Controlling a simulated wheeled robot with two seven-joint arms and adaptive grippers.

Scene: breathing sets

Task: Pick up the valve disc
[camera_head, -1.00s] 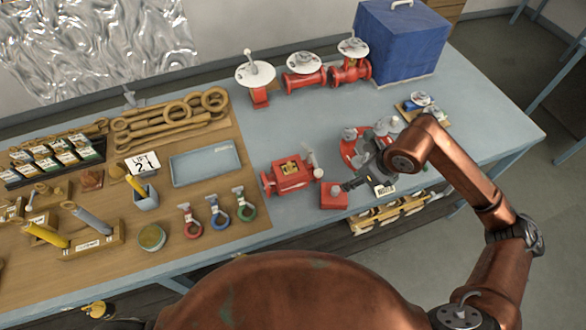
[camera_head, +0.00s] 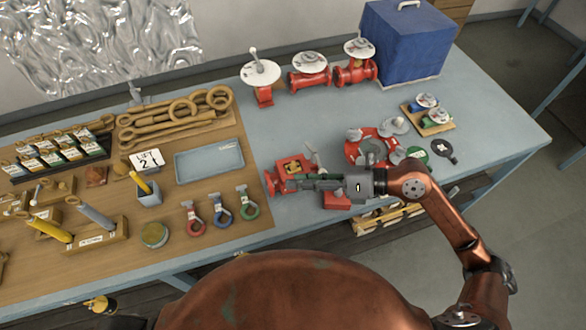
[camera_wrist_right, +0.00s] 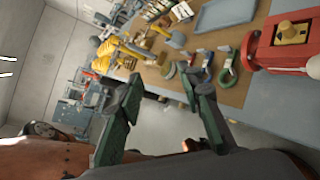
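I cannot tell for sure which part is the valve disc. Round parts at the table's right include a grey disc (camera_head: 396,125), a green disc (camera_head: 417,153) and a dark paddle-like disc (camera_head: 442,150). My left gripper is not in view.
A red flanged part (camera_head: 363,150) and a small red block (camera_head: 337,201) lie near my right wrist. Several valves with white handwheels (camera_head: 310,62) and a blue box (camera_head: 403,40) stand at the back. A blue-grey tray (camera_head: 209,163) is at the left. Bare table lies before the valves.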

